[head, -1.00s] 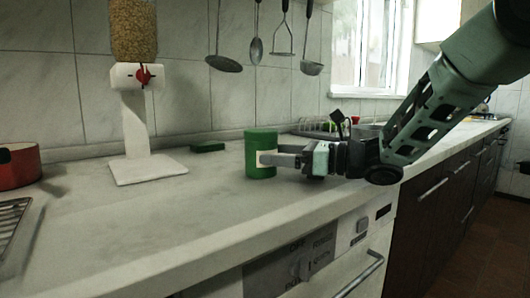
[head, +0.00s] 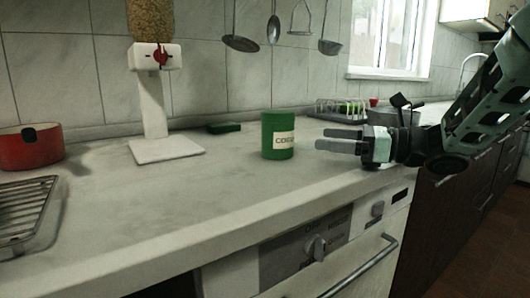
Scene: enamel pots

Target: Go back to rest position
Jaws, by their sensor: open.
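My gripper (head: 330,141) is open and empty above the counter, with its fingers pointing left. To its left, a green can with a pale "COCO" label (head: 277,135) stands upright on the counter (head: 220,185). A clear gap shows between my fingertips and the can.
A white dispenser with grain (head: 152,105) stands at the back left. A red pot (head: 31,148) and a wire rack (head: 25,208) are at the far left. A dish rack (head: 340,110) stands behind my gripper. Ladles (head: 240,43) hang on the wall.

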